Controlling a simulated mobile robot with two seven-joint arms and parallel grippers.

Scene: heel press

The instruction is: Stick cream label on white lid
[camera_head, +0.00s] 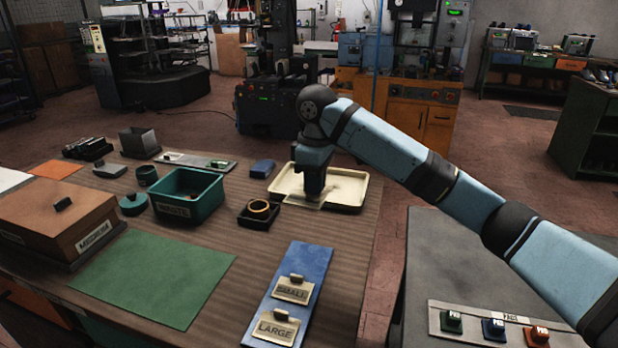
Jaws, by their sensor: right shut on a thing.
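My right gripper (312,190) points down over a shallow cream-white tray-like piece (352,188) with a raised rim, which may be the white lid. The gripper is shut on a pale flat piece (304,201), apparently the cream label, low over the tray's near left part. Whether the piece touches the surface I cannot tell, and the fingers hide part of it. Cream labels with dark knobs, SMALL (292,290) and LARGE (277,327), lie on a blue board (314,262). My left gripper is not in view.
A brown box (50,218) marked MEDIUM stands at left beside a green mat (155,277). A teal bin (188,190) and a black tray with a ring (258,213) stand left of the gripper. A grey table (450,260) with several coloured buttons is at right.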

